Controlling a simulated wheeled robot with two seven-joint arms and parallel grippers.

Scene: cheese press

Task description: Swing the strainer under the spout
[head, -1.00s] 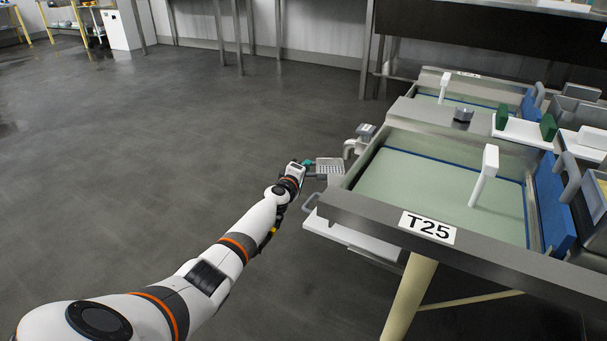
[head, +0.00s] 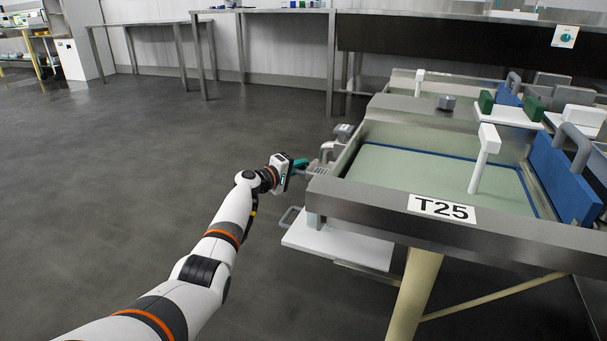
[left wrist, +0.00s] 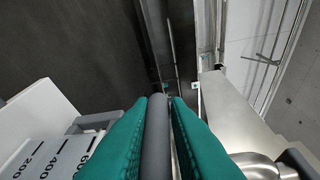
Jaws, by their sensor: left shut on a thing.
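My left gripper (head: 299,165) is at the near-left corner of the vat. Its teal fingers are shut on a grey rod-like handle (left wrist: 157,135), seen between them in the left wrist view. The strainer (head: 315,171), a grey perforated piece, is just right of the fingers beside the vat wall, seen nearly edge-on. The spout (head: 327,151) is a grey metal outlet on the vat's left end, close to the strainer. Whether the strainer lies directly beneath it is hard to tell. My right gripper is not in view.
The vat (head: 330,200) labelled T25 stands at right on cream legs. A white pull-out piece (head: 335,245) with a grey handle sticks out below it. A container marked 200, 400 (left wrist: 45,155) is close by in the left wrist view. The floor at left is clear.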

